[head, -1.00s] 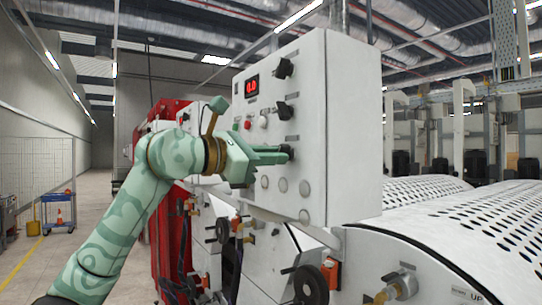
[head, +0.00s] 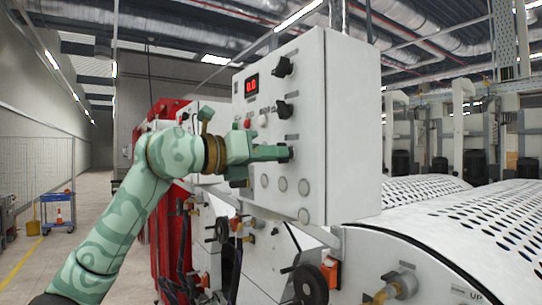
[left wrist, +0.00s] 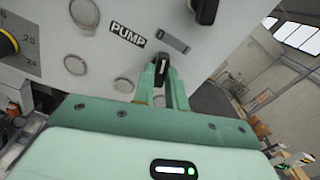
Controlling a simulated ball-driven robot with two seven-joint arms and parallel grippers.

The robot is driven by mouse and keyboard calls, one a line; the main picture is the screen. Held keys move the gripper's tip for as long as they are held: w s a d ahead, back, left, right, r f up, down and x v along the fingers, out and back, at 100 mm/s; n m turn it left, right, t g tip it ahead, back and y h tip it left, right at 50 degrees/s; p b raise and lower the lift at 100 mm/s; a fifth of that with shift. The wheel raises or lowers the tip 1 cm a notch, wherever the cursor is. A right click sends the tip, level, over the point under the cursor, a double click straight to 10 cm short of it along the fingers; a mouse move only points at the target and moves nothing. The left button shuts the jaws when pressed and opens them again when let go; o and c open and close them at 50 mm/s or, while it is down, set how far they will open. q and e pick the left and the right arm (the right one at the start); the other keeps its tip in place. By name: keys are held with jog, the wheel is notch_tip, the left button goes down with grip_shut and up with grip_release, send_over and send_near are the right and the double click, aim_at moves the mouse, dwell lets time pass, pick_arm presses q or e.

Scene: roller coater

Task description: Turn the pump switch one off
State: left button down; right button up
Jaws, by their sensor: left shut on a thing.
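The white control panel (head: 345,120) fills the middle of the head view. It has a red display (head: 251,85) and three black rotary switches in a column. The lowest switch (left wrist: 162,70) is between the fingers of my left gripper (head: 287,153), which is shut on it. In the left wrist view the gripper (left wrist: 165,80) has one finger on each side of this switch, and a PUMP label (left wrist: 128,34) is on the panel to its left. In the head view the fingers mostly hide the switch. My right gripper is not in view.
Two other black switches, the upper (head: 283,67) and the middle one (head: 285,109), sit above on the panel. Round buttons (head: 304,187) lie below. A perforated white cover (head: 470,225) is at right, and a black handwheel (head: 309,284) is below the panel. Open floor lies at left.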

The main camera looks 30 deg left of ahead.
pick_arm(q)
jog(key=shift+r+n, duration=0.1)
jog(key=shift+n, duration=1.1)
jog(key=c, duration=1.4)
grip_release()
jog(key=shift+c, duration=0.2)
jog(key=shift+a, duration=0.1)
jog(key=shift+s, duration=0.1)
jog(key=b+v, duration=0.4)
jog(key=v, duration=1.2)
jog(key=shift+a, duration=0.15)
